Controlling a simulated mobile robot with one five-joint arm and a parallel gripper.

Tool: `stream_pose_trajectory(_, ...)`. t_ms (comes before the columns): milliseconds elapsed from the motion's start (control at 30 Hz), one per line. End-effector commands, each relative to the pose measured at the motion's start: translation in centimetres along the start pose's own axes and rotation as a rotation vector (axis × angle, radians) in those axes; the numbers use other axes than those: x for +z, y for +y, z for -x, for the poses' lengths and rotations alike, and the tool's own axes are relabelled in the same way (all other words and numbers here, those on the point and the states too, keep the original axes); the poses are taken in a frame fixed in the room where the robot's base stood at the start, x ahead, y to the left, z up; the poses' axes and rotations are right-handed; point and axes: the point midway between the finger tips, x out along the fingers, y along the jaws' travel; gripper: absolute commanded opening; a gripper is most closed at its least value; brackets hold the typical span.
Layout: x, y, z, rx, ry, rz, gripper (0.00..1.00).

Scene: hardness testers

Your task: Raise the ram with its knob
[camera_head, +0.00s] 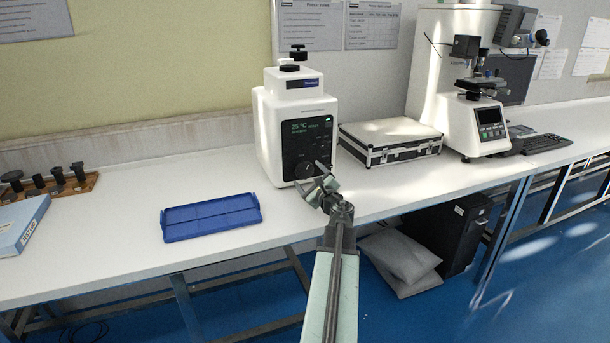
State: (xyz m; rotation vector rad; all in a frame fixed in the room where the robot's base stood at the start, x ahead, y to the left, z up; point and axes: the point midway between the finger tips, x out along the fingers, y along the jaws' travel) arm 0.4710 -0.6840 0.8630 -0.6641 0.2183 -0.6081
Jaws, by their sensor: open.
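A white benchtop machine (270,140) stands on the bench with a dark front panel and a lit display reading 25 °C. A round dark knob (303,169) sits low on that panel, partly behind my gripper. Another black knob (298,52) stands on top of the machine, above a small white head. Which of them drives the ram I cannot tell, and the ram itself is not visible. My gripper (311,177) is open and empty in front of the lower panel, close to the low knob. Whether it touches the knob I cannot tell.
A blue tray (211,217) lies to the left on the white bench. A black-edged case (390,145) and a microscope-like tester (476,110) stand to the right. A rack of dark pieces (57,182) and a binder (20,228) are far left. Bare bench surrounds the tray.

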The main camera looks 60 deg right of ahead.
Motion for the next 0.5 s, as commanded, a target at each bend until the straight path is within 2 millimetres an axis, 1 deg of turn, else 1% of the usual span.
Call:
stream_pose_trajectory(33, -0.1, -0.1, -1.4, 0.000, 0.000, -0.001, 0.82)
stream_pose_trajectory(100, -0.1, -0.1, -2.6, 0.000, 0.000, -0.001, 0.82)
stream_pose_trajectory(167, -0.1, -0.1, -3.2, 0.000, 0.000, -0.001, 0.82)
stream_pose_trajectory(233, -0.1, -0.1, -3.5, -0.001, 0.000, -0.001, 0.82)
stream_pose_trajectory(433, 0.0, 0.0, -3.4, -0.002, 0.001, -0.002, 0.82)
stream_pose_trajectory(467, 0.0, 0.0, -3.4, -0.002, 0.001, -0.002, 0.74)
stream_pose_trajectory(500, 0.0, -0.1, -3.4, -0.002, 0.001, -0.002, 0.63)
